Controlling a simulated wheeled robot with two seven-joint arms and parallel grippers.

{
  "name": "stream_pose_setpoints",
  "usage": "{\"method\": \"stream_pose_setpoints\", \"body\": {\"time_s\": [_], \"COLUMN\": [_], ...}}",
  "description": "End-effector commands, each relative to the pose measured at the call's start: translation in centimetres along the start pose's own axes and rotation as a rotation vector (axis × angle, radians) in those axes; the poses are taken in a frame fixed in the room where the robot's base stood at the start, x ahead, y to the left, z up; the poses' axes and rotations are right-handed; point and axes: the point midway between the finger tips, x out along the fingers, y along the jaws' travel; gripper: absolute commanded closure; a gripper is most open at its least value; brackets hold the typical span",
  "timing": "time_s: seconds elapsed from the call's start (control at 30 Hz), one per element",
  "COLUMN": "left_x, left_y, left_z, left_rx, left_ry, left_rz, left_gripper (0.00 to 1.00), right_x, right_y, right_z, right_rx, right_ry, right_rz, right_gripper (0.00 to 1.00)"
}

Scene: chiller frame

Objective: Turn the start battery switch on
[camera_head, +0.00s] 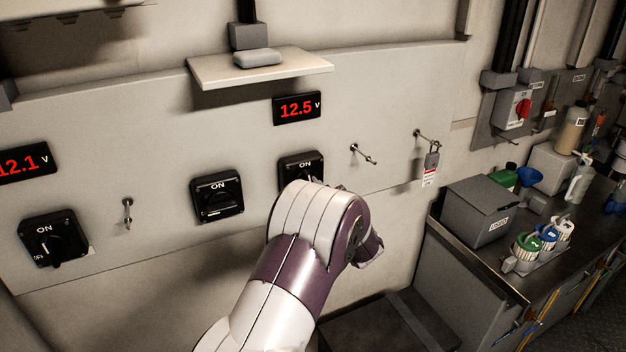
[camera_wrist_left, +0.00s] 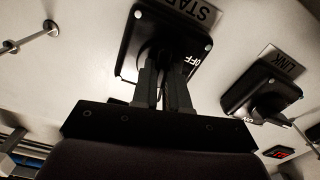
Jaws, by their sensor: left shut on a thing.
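The start battery switch (camera_head: 299,163) is a black box on the light wall panel, below the red 12.5 V display (camera_head: 297,108). "ON" shows at its top; my left arm hides its lower part in the head view. In the left wrist view the switch (camera_wrist_left: 160,42) carries a "START" label (camera_wrist_left: 192,10), and "OFF" shows beside the fingers. My left gripper (camera_wrist_left: 165,75) is shut on its dark knob. The fingers hide most of the knob, so I cannot tell its exact angle. My right gripper is not in view.
The link switch (camera_wrist_left: 258,92) sits beside it. Two other black switches (camera_head: 217,195) (camera_head: 53,239) are on the panel to the left. Metal pins (camera_head: 363,154) and a hanging padlock (camera_head: 431,162) are to the right. A shelf (camera_head: 260,70) juts out above.

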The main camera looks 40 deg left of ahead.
Motion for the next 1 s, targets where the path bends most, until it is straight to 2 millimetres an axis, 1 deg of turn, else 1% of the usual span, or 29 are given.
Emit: {"method": "stream_pose_setpoints", "body": {"time_s": [0.03, 0.1, 0.4, 0.6, 1.0], "left_x": [0.0, 0.0, 0.0, 0.0, 0.0], "left_y": [0.1, 0.1, 0.0, 0.0, 0.0], "left_z": [-0.3, -0.3, -0.1, 0.0, 0.1], "left_rx": [0.034, 0.079, 0.207, 0.241, 0.248], "left_ry": [-0.001, -0.001, 0.000, 0.000, 0.000], "left_rz": [0.000, 0.000, 0.000, 0.000, 0.000], "left_gripper": [1.00, 1.00, 1.00, 1.00, 1.00], "right_x": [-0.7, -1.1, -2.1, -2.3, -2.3], "right_y": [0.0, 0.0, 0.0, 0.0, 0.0], "right_z": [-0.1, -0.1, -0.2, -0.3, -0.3], "right_rx": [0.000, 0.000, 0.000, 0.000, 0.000], "right_ry": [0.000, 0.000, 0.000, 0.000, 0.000], "right_rz": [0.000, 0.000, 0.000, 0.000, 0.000], "right_gripper": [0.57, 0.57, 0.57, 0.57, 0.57]}}
